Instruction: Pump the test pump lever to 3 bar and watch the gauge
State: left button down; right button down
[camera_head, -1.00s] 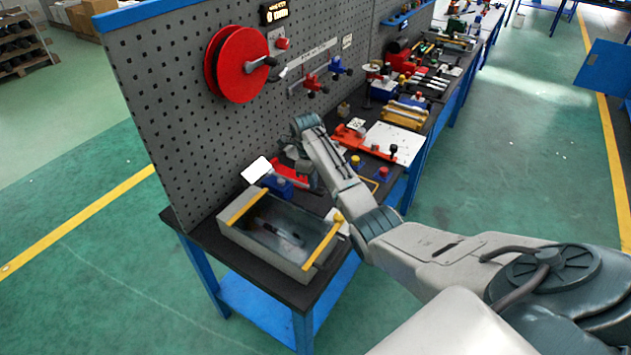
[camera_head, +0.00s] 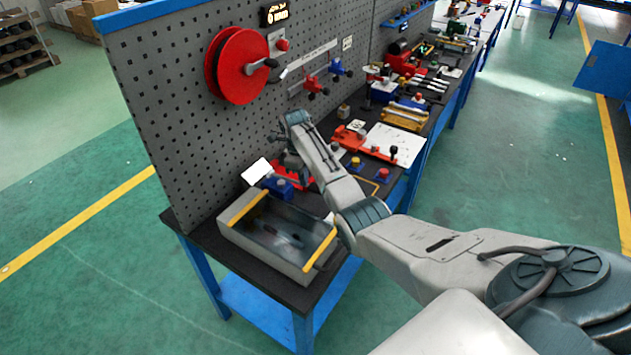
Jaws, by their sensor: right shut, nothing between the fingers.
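My right arm reaches in from the right, its wrist bent down over the bench. A tilted white plate (camera_head: 257,171) stands at the blue block. Which part is the pump lever, and whether the plate is the gauge, I cannot tell; no pressure reading is legible. My left gripper is not in view.
A grey open tank (camera_head: 262,248) with yellow edges stands at the bench's near end. A pegboard (camera_head: 170,110) with a red reel (camera_head: 240,65) rises behind. A red fixture with a white plate (camera_head: 397,144) and several tools stand farther along.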

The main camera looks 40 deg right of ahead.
notch_tip(320, 180, up, 11)
jog(key=b, duration=0.1)
jog(key=shift+w+a+f, duration=0.15)
jog(key=shift+w+a, duration=0.2)
jog(key=shift+w, duration=0.05)
jog(key=shift+w, duration=0.1)
jog(key=shift+f, duration=0.1)
dwell(0.7)
